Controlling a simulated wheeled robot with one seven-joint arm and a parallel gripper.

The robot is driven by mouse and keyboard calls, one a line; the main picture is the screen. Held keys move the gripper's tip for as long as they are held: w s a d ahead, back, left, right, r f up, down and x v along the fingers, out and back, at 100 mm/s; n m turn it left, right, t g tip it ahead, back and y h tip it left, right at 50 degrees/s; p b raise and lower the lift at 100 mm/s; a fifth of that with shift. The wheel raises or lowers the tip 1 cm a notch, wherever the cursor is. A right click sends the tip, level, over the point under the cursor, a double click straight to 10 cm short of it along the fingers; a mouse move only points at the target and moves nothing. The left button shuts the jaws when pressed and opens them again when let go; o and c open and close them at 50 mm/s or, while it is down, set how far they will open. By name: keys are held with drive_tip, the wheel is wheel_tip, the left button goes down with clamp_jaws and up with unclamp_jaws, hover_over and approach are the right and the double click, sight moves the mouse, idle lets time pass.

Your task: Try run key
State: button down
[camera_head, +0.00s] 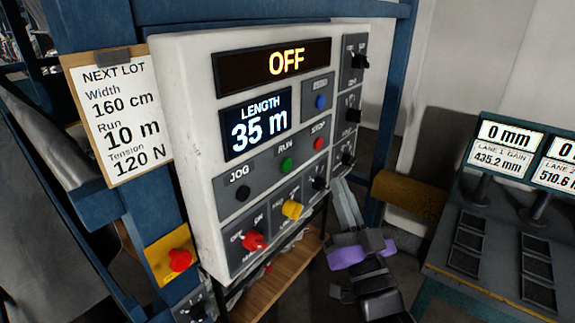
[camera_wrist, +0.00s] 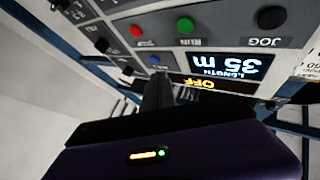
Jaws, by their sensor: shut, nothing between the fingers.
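The green RUN key (camera_head: 287,164) is on the white control panel (camera_head: 190,120), between the black JOG key (camera_head: 243,193) and the red STOP key (camera_head: 319,143). The top display (camera_head: 286,63) reads OFF and the length display (camera_head: 256,121) reads 35 m. My gripper (camera_head: 339,184) is shut and empty at the panel's lower right edge, below and right of the RUN key. The wrist view shows the panel upside down, with the green RUN key (camera_wrist: 185,25) at the top and my fingers (camera_wrist: 160,82) apart from it in the picture. Whether the fingertips touch the panel cannot be told.
A lot card (camera_head: 118,115) reads 160 cm, 10 m, 120 N. Selector knobs, red (camera_head: 254,241) and yellow (camera_head: 293,209), sit low on the panel; black knobs line its right side. A red knob on a yellow plate (camera_head: 180,260) is lower left. A console (camera_head: 500,240) stands right.

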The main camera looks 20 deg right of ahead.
sight(287, 165)
drive_tip(key=shift+w, duration=0.1)
drive_tip(key=w+a+b, duration=0.5)
drive_tip(key=w+b, duration=0.1)
drive_tip(key=b, duration=0.4)
drive_tip(key=shift+w+b, duration=0.3)
drive_tip(key=shift+w, duration=0.05)
drive_tip(key=shift+w+a, duration=0.1)
idle(2.0)
drive_tip(key=shift+w+a+b, duration=0.15)
drive_tip(key=shift+w+b, duration=0.1)
drive_tip(key=shift+b, duration=0.2)
drive_tip(key=shift+w+a+b, duration=0.25)
drive_tip(key=shift+w+b, duration=0.05)
drive_tip(key=shift+b, duration=0.05)
idle(0.7)
drive_tip(key=shift+s+d, duration=0.1)
drive_tip(key=shift+s+d+p, duration=0.4)
drive_tip(key=shift+s, duration=0.2)
